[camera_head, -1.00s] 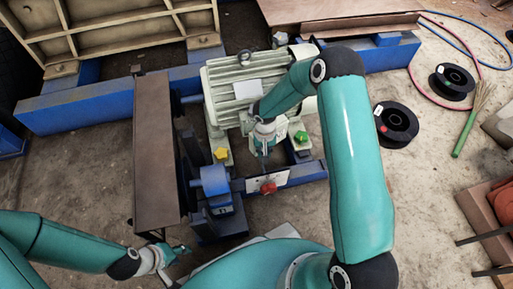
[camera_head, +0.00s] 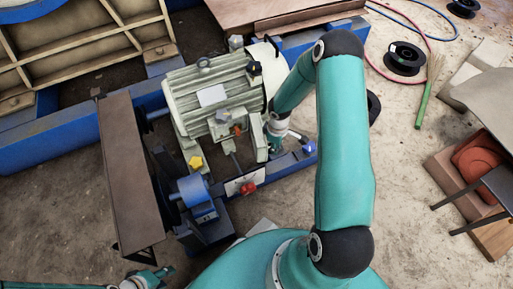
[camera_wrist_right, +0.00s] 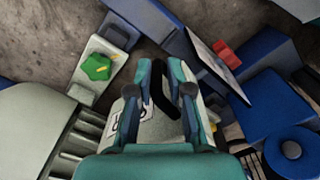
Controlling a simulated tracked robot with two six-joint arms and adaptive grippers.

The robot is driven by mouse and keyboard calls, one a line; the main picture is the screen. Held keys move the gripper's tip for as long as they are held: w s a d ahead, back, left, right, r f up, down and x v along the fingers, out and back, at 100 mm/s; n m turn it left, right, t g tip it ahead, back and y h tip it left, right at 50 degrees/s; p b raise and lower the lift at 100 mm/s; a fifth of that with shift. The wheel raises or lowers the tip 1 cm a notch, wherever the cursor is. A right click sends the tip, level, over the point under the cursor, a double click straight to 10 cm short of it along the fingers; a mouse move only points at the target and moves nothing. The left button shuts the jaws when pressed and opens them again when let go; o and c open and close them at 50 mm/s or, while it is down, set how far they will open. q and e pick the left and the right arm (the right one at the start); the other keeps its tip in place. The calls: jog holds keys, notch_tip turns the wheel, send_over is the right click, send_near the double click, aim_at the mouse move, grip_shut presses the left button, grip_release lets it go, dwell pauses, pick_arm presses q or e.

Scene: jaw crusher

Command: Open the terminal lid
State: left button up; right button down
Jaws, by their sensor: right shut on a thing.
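The grey-green motor (camera_head: 212,92) carries a terminal box (camera_head: 222,124) on its near side, with a small orange-red part showing at it. A pale panel, which looks like the terminal lid (camera_head: 257,135), stands out right of the box. My right gripper (camera_head: 277,136) is at this panel's right side. In the right wrist view, the fingers of my right gripper (camera_wrist_right: 161,95) are around a pale piece with a dark symbol and a black strip. The exact contact and lid angle are hard to see. My left gripper (camera_head: 150,277) is low at the left, apart from the motor; its jaws are too small to judge.
A yellow knob (camera_head: 196,163) sits at the motor's left foot; a green knob (camera_wrist_right: 97,67) shows in the right wrist view. Nearer are a blue coupling part (camera_head: 194,190) and a plate with a red switch (camera_head: 247,188). A brown beam (camera_head: 130,175) lies left.

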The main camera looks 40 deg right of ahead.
jog(key=shift+n, duration=0.8)
jog(key=d+p, duration=0.1)
jog(key=d, duration=0.1)
jog(key=w+d+p, duration=0.1)
jog(key=d+p, duration=0.1)
jog(key=shift+d+r, duration=0.1)
jog(key=shift+r, duration=0.05)
jog(key=c, duration=1.2)
grip_release()
